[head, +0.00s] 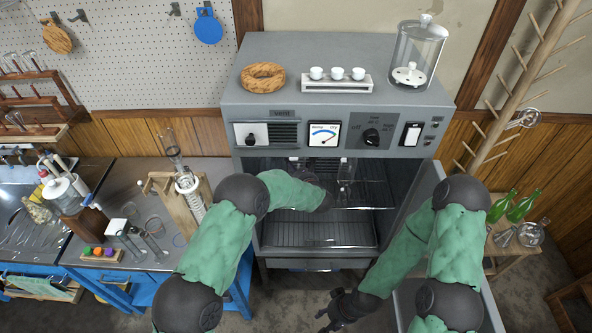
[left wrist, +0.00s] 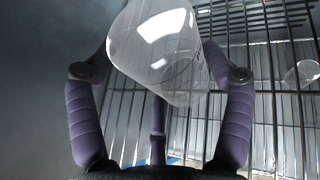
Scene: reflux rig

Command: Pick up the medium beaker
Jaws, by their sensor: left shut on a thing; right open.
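A clear glass beaker (left wrist: 160,45) fills the upper middle of the left wrist view, tilted in the picture. My left gripper (left wrist: 160,72) is shut on it, with its purple-padded fingers on both sides. In the head view my left arm reaches into the open oven, and the hand and the held glass are mostly hidden in the dark interior. A second piece of clear glassware (head: 345,172) stands on the upper rack to the right; a glass also shows at the right of the left wrist view (left wrist: 302,73). My right gripper (head: 343,308) is open and empty, low in front of the oven.
The grey oven (head: 340,95) has wire racks (head: 318,230) and close side walls. On its top are a cork ring (head: 263,77), a rack of white crucibles (head: 337,82) and a glass desiccator (head: 416,55). A cluttered bench stands left; green bottles (head: 521,206) stand right.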

